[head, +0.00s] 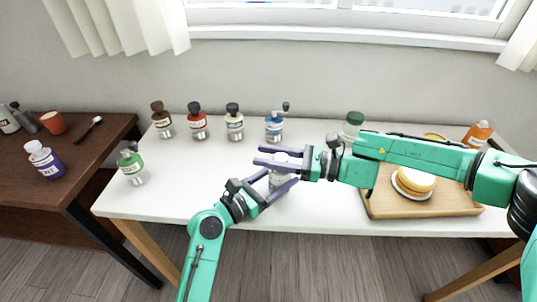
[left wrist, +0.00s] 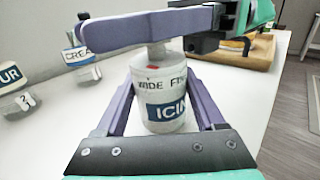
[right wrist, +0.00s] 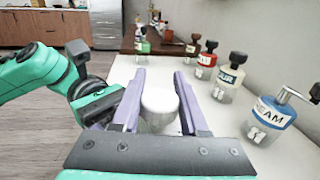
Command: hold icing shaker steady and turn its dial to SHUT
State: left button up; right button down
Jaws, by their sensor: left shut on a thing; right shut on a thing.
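The icing shaker (left wrist: 165,105) stands upright on the white table. It is white with a blue label, and its upper band reads WIDE and FI beside a small red mark. In the head view the shaker (head: 280,158) is partly hidden by both grippers. My left gripper (head: 284,177) is shut around its body from the front left. My right gripper (head: 257,156) comes from the right and is shut on its top. The right wrist view shows the white top (right wrist: 160,103) between the right fingers. The top's upper edge is hidden in the left wrist view.
Several shakers and a cream container (head: 274,128) stand along the back. A green-topped shaker (head: 131,166) stands at the left. A wooden tray (head: 430,212) with a plated cake (head: 413,181) lies at the right under my right arm. The table front left is clear.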

jog(key=n+g, duration=0.2)
jog(key=g, duration=0.2)
jog(key=s+n+g+h, duration=0.1)
jog(key=n+g, duration=0.2)
jog(key=s+n+g+h, duration=0.1)
jog(key=n+g, duration=0.1)
jog(key=g, duration=0.2)
jog(key=shift+d+n+g, duration=0.1)
jog(key=shift+n+g, duration=0.2)
jog(key=shift+c, duration=2)
grip_release()
jog(key=shift+d, duration=0.1)
notch_tip(320, 180, up, 10)
